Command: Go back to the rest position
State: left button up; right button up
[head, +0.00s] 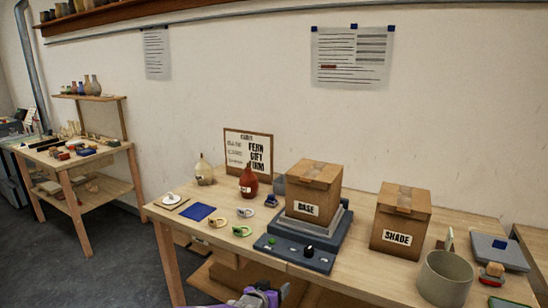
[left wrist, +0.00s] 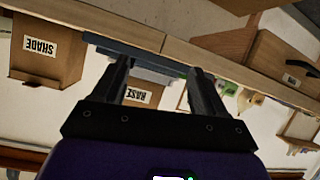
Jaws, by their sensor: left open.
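My left gripper (head: 262,298) shows only partly at the bottom edge of the head view, as a purple and dark shape in front of the workbench (head: 345,277). In the left wrist view, where the scene is upside down, its two dark fingers (left wrist: 160,68) stand apart with nothing between them. The BASE box (left wrist: 145,84) lies beyond the fingers there, and the SHADE box (left wrist: 48,50) is to the left. My right gripper is in neither view.
On the workbench, the BASE box (head: 315,188) sits on a grey stand behind a control panel (head: 292,252). The SHADE box (head: 402,218) and a grey pot (head: 445,280) stand to the right.

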pick_arm(q)
jog(key=s+a+f+n+g+y+p, duration=0.1)
jog(key=s+a+f+n+g, duration=0.2)
jog(key=s+f, duration=0.6)
jog(key=s+a+f+g+y+p, duration=0.1)
jog(key=s+a+f+g, duration=0.3)
jog(key=s+f, duration=0.55)
jog(key=s+a+f+n+g, duration=0.1)
jog(key=s+f+g, duration=0.1)
jog(key=s, duration=0.8)
jog(key=s+a+f+n+g+p, duration=0.1)
jog(key=s+f, duration=0.3)
jog(key=s, duration=0.6)
jog(key=shift+s+a+f+n+g+h, duration=0.2)
jog(key=shift+s+f+n+g+h, duration=0.15)
jog(key=shift+g, duration=0.25)
